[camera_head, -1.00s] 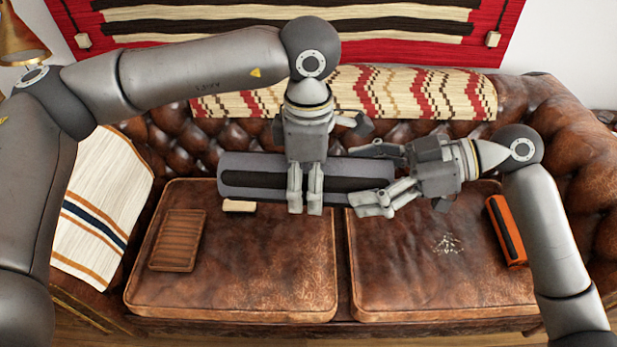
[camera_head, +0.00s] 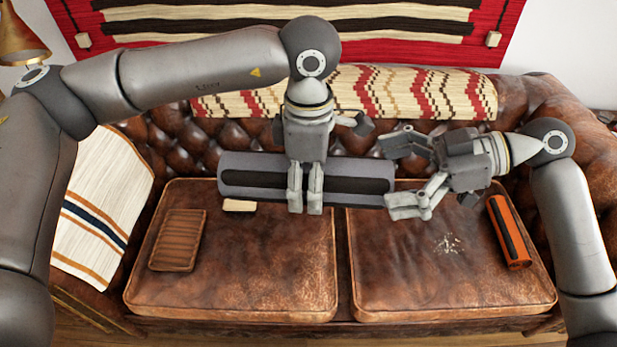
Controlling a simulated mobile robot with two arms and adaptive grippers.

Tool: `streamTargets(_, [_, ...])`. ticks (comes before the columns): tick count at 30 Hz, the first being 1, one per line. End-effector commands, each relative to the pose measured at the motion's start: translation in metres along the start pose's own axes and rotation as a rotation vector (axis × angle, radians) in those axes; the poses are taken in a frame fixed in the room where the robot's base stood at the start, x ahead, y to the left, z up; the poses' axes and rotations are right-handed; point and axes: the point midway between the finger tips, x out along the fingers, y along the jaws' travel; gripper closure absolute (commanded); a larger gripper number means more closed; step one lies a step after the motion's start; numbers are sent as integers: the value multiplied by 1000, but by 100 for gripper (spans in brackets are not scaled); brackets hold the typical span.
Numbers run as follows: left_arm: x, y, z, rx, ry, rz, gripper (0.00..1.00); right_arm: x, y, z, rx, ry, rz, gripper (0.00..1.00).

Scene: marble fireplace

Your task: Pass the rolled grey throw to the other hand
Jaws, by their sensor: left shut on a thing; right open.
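The rolled grey throw (camera_head: 245,183) is a long grey roll with a dark band along its front. It lies level across the back of the two sofa cushions in the picture; I cannot tell whether it touches them. My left gripper (camera_head: 305,205) comes down over its middle and is shut on it, hiding a part of it. My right gripper (camera_head: 396,174) is open, with its fingers pointing left at the throw's right end. One finger shows above and one below that end, and no grip on it shows.
On the brown leather sofa (camera_head: 255,275) lie a brown slatted tray (camera_head: 178,240), a small cream block (camera_head: 239,206), an orange and black roll (camera_head: 509,232) and a small pale scatter (camera_head: 448,243). A striped blanket (camera_head: 100,205) hangs at left. A patterned throw (camera_head: 400,92) covers the backrest.

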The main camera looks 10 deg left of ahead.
Motion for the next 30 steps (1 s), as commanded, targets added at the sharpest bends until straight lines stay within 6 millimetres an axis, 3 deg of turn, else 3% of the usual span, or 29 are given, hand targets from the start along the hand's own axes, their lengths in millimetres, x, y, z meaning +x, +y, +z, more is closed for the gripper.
streamTargets(3, [0, 0, 0, 0, -1, 1, 58, -28, 1, 0, 0, -2, 4, 0])
streamTargets(9, [0, 0, 0, 0, -1, 1, 58, -63, 0, 0, 1, -1, 1, 0])
streamTargets(17, [0, 0, 0, 0, -1, 1, 58, -76, 10, 9, 40, 5, 26, 0])
streamTargets(20, [0, 0, 0, 0, -1, 1, 58, -70, 30, 30, 128, 12, 85, 0])
streamTargets(23, [0, 0, 0, 0, -1, 1, 58, -61, 57, 66, 257, 16, 174, 0])
streamTargets(27, [0, 0, 0, 0, -1, 1, 58, -48, 92, 134, 455, 1, 315, 0])
streamTargets(30, [0, 0, 0, 0, -1, 1, 58, -40, 106, 187, 584, -22, 409, 0])
